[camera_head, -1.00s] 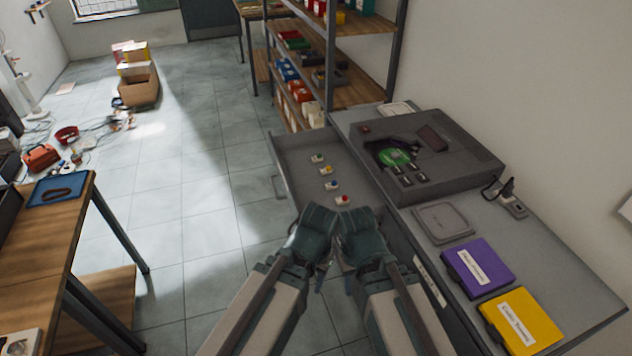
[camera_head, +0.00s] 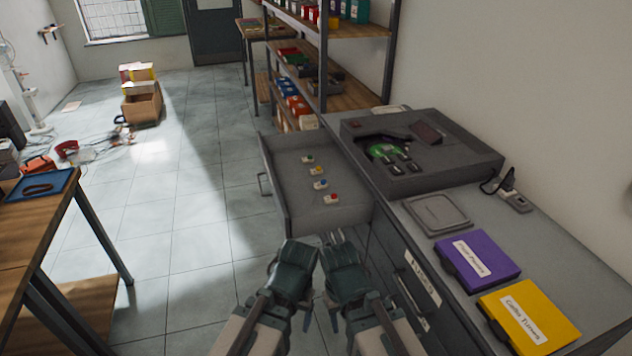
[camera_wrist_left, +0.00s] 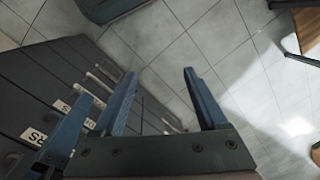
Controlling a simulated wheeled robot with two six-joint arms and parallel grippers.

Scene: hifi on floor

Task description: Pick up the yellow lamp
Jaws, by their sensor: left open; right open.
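The yellow lamp (camera_head: 316,170) is a small white block with a yellow top, lying in the open grey drawer (camera_head: 282,186). It sits in a row between a green-topped lamp (camera_head: 308,159) and a blue-topped lamp (camera_head: 321,184); a red-topped one (camera_head: 331,198) is nearest me. My left gripper (camera_head: 293,266) and my right gripper (camera_head: 344,268) are side by side below the drawer's near edge in the picture, apart from the lamps. In the left wrist view the left gripper (camera_wrist_left: 162,82) is open and empty over floor tiles. No lamp shows there.
A grey cabinet top to the right carries a dark device (camera_head: 425,150), a grey plate (camera_head: 437,214), a purple box (camera_head: 480,260) and a yellow box (camera_head: 528,316). Shelves (camera_head: 345,95) stand behind. A wooden table (camera_head: 40,225) is at left, with open floor between.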

